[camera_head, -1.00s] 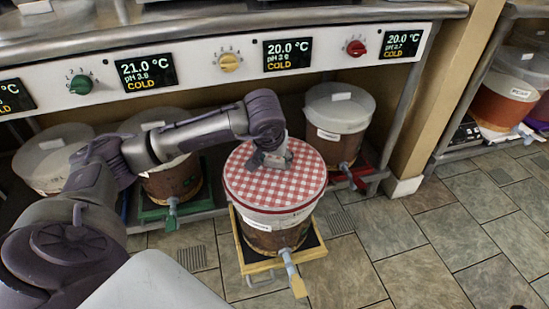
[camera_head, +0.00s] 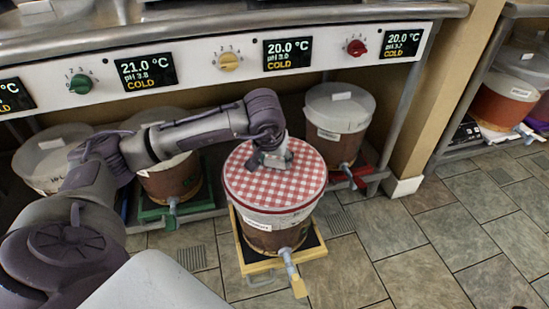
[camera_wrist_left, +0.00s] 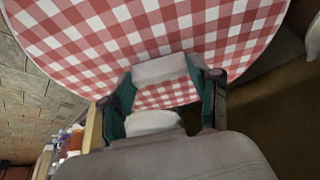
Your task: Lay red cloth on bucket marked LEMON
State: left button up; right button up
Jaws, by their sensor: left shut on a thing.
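The red cloth (camera_head: 252,185), red-and-white checked and round, lies flat over the top of the bucket (camera_head: 268,238) on the pulled-out yellow tray. The bucket has a white label on its front, too small to read. My left gripper (camera_head: 273,158) is over the back middle of the cloth. In the left wrist view, its two teal-sided fingers (camera_wrist_left: 165,98) stand on either side of a whitish block (camera_wrist_left: 160,68) at the cloth (camera_wrist_left: 90,35), and it is shut there. The exact contact is partly hidden. My right gripper is not in view.
The yellow tray (camera_head: 257,266) sticks out over the tiled floor. A lidded bucket (camera_head: 338,112) stands behind right by a red tray, another (camera_head: 172,183) on a green tray (camera_head: 180,211) to the left. A control panel (camera_head: 200,68) hangs above. Floor at the right is clear.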

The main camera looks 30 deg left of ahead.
pick_arm(q)
jog(key=shift+f+b, duration=0.8)
jog(key=shift+f, duration=0.05)
dwell(1.8)
jog(key=o, duration=1.2)
jog(key=shift+o, duration=0.2)
jog(key=shift+o, duration=0.9)
